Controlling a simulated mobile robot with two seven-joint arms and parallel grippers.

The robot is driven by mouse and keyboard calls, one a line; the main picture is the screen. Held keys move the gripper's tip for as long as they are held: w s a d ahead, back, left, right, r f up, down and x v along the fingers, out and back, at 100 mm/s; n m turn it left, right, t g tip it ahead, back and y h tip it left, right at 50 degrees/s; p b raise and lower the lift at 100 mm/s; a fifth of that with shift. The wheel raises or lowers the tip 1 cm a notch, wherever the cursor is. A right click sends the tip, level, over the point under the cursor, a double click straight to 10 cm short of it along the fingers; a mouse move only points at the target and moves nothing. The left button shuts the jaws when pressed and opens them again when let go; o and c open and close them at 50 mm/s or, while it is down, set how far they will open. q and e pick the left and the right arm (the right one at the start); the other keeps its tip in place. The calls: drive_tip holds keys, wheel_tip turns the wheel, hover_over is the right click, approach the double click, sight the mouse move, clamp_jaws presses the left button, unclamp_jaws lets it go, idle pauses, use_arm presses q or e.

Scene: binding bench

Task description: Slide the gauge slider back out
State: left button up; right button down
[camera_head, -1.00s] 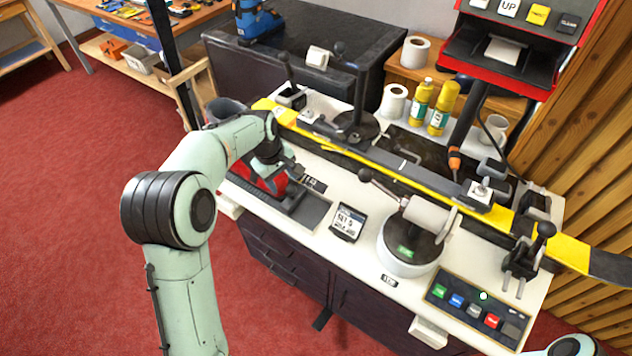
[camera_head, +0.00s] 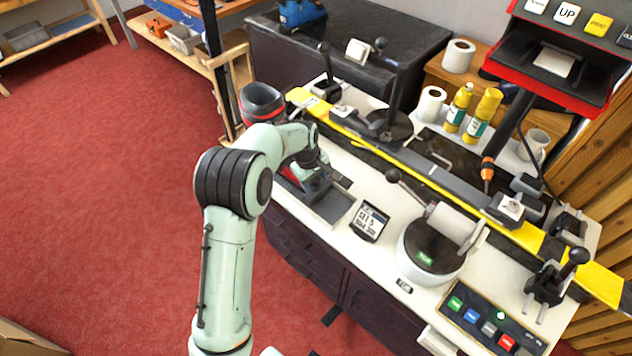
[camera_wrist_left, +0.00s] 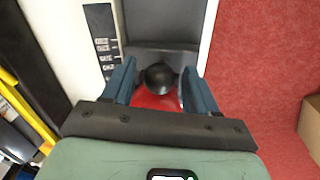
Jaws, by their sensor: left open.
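The gauge slider shows in the left wrist view as a round black knob (camera_wrist_left: 160,76) above a red part (camera_wrist_left: 157,101). In the head view its red part (camera_head: 290,175) is mostly hidden by my left gripper (camera_head: 314,182). The grey gauge track (camera_head: 331,206) runs along the bench's front edge, with a marked scale strip (camera_wrist_left: 103,45) beside it. In the left wrist view my left gripper (camera_wrist_left: 161,80) is open, with one blue finger on each side of the knob. I cannot tell whether the fingers touch it. My right gripper is not in view.
A small display (camera_head: 369,221) stands on the white bench near the track. A round drum unit (camera_head: 432,252) and a button panel (camera_head: 488,318) are further right. A yellow rail (camera_head: 440,187) with clamps and levers runs behind. Red floor lies open in front.

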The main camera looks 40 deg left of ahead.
use_arm(q)
drive_tip(key=shift+w+f, duration=0.15)
drive_tip(key=shift+f, duration=0.3)
drive_tip(key=shift+c, duration=0.3)
clamp_jaws()
drive_tip(key=d, duration=0.7)
drive_tip(key=shift+s+d, duration=0.15)
drive_tip(key=shift+s, duration=0.2)
drive_tip(key=shift+d, duration=0.45)
drive_tip(key=shift+o, duration=0.3)
unclamp_jaws()
